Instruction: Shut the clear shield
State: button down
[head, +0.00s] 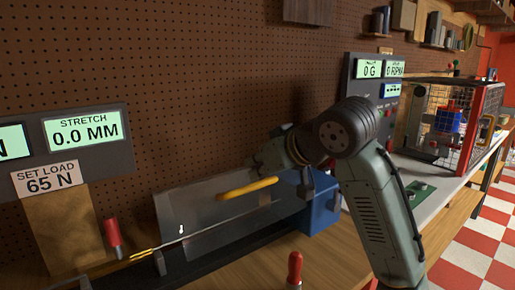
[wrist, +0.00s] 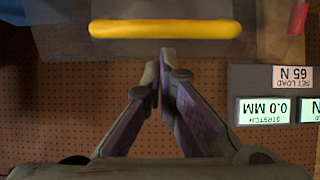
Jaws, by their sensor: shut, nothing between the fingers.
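The clear shield (head: 195,212) is a see-through panel that stands raised along the back of the black bench rig in the head view. A yellow bar handle (head: 246,188) sits at its upper edge; in the wrist view the handle (wrist: 165,28) lies across the top of the picture. My gripper (head: 260,165) is just above and behind the handle in the head view, partly hidden by my wrist. In the wrist view my gripper (wrist: 163,65) is shut and empty, its tips a little short of the handle. I cannot tell whether it touches the panel.
A thin rod (head: 215,228) runs along the rig to a blue block (head: 318,208). Red-handled tools (head: 113,236) (head: 295,268) stand near the rig. A display box (head: 85,140) reads 0.0 MM. The pegboard wall (head: 190,80) is close behind. A mesh cage (head: 455,120) is at right.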

aim_at(257, 187)
jog(key=shift+f, duration=0.2)
jog(key=f+b, duration=0.1)
jog(key=b, duration=0.1)
jog(key=s+f+t+y+b, duration=0.1)
jog(key=b, duration=0.1)
jog(key=f+t+b, duration=0.1)
jog(key=f+b, duration=0.1)
jog(key=b, duration=0.1)
jog(key=shift+s+d+y, duration=0.15)
jog(key=shift+d+y, duration=0.25)
jog(key=shift+t+y, duration=0.4)
jog(key=shift+t, duration=0.4)
jog(key=f+b, duration=0.1)
jog(key=b, duration=0.1)
jog(key=f+b, duration=0.4)
jog(key=shift+s+d+f, duration=0.2)
jog(key=shift+s+d, duration=0.1)
jog(key=shift+s, duration=0.1)
notch_tip(257, 187, down, 2)
jog(key=t+y+b, duration=0.1)
jog(key=b, duration=0.3)
jog(key=shift+f, duration=0.15)
